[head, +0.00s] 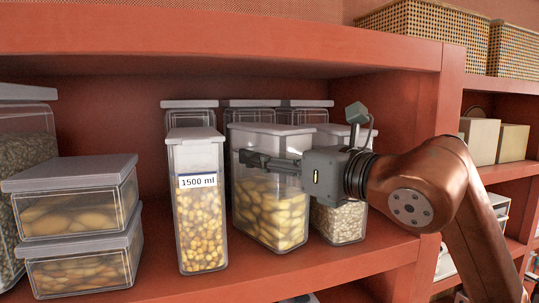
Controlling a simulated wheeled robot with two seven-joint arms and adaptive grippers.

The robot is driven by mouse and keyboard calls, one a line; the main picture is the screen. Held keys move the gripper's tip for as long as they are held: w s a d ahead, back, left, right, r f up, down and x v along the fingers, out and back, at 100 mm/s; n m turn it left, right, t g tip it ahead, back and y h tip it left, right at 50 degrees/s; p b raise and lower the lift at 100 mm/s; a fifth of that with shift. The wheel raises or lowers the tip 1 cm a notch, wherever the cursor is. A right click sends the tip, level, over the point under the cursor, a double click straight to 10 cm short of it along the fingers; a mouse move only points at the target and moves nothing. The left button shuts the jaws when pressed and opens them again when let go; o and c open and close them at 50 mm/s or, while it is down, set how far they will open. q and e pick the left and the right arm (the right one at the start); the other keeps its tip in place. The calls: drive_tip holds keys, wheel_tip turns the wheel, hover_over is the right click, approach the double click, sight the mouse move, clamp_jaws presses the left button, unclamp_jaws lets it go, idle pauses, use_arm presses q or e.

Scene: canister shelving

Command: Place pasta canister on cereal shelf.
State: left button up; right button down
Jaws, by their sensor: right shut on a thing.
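A clear, wide canister with a pale lid and large yellow pieces, which looks like the pasta canister (270,211), is upright at the middle of the red-brown shelf (330,272). My right gripper (254,160) comes in from the right, and its fingers lie across the upper front of this canister, just below the lid. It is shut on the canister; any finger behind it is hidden. I cannot tell whether the base touches the shelf. My left gripper is out of view.
A tall narrow canister (200,215) labelled 1500 ml stands close on the left. A canister of pale pieces (340,221) is close on the right, partly behind my gripper. Two flat boxes (78,212) are stacked at left. More canisters stand behind. A side panel (447,110) bounds the right.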

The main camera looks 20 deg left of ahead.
sight(270, 126)
drive_tip(key=shift+f, duration=0.1)
drive_tip(key=c, duration=0.7)
unclamp_jaws()
drive_tip(key=shift+s, duration=0.1)
drive_tip(key=shift+f, duration=0.15)
wheel_tip(270, 126, up, 9)
drive_tip(key=shift+r, duration=0.55)
